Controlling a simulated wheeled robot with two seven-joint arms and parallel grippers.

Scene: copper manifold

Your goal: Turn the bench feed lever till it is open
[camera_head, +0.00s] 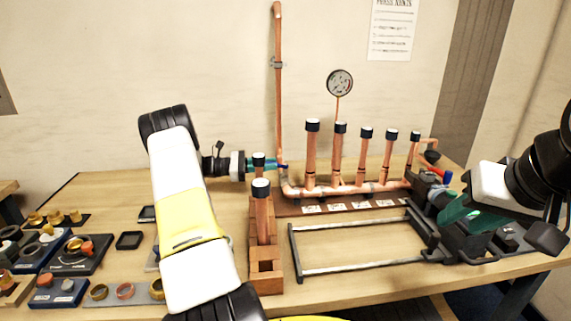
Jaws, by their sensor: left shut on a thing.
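My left gripper (271,165) reaches in from the left, behind a black-capped copper tube, at the foot of the tall vertical copper pipe (278,95). A small blue piece (283,167), which looks like the feed lever, shows at its fingertips. The gripper is shut on it; the capped tube partly hides the grip, and the lever's angle is not clear. My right gripper (428,190) is at the right end of the copper manifold (345,189), near a red and blue fitting (442,176). Its fingers are too small and dark to tell open or shut.
A wooden rack (267,275) with capped tubes stands in front of the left gripper. Several capped risers (312,150) and a gauge (340,83) rise from the manifold. A metal frame (345,268) lies in front. Trays of fittings (75,255) fill the left.

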